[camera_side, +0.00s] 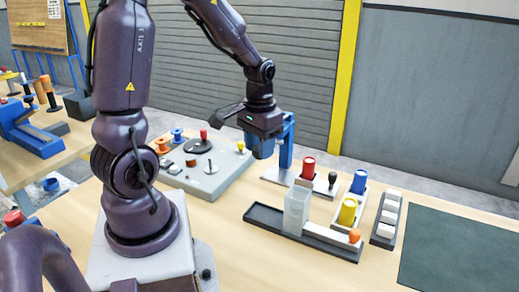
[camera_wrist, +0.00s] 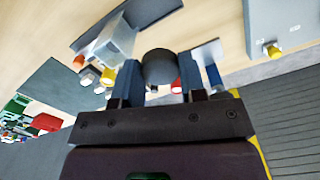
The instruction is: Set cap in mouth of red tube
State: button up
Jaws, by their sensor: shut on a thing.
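The red tube (camera_side: 307,169) stands upright in a pale holder on the table, right of and below my gripper (camera_side: 262,150) in the side view. Its red also shows small in the wrist view (camera_wrist: 176,86), partly hidden behind the held piece. In the wrist view, my gripper's blue fingers are shut on a dark grey round piece, which looks like the cap (camera_wrist: 160,66). In the side view the cap cannot be made out. My gripper is up in the air, apart from the red tube. The tube's mouth is too small to see into.
A blue post (camera_side: 287,142) stands close beside my gripper. A blue tube (camera_side: 359,183), a yellow tube (camera_side: 348,211), a dark-knobbed tool (camera_side: 332,180) and a clear box (camera_side: 297,207) stand nearby. A grey board with spools (camera_side: 210,172) is at left. The dark green mat (camera_side: 462,250) is clear.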

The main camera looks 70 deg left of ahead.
jog(key=shift+w, duration=0.1)
jog(key=w+a+f+m, duration=0.1)
jog(key=w+a, duration=0.3)
jog(key=w, duration=0.5)
jog(key=w+a+f+m, duration=0.1)
jog(key=w+a, duration=0.4)
jog(key=w, duration=0.3)
jog(key=shift+w+a+f+m, duration=0.25)
jog(key=shift+w+f+m, duration=0.05)
jog(key=shift+w+m, duration=0.1)
send_over(309, 161)
jog(key=shift+f, duration=2.9)
jog(key=shift+f, duration=0.8)
jog(key=o, duration=1)
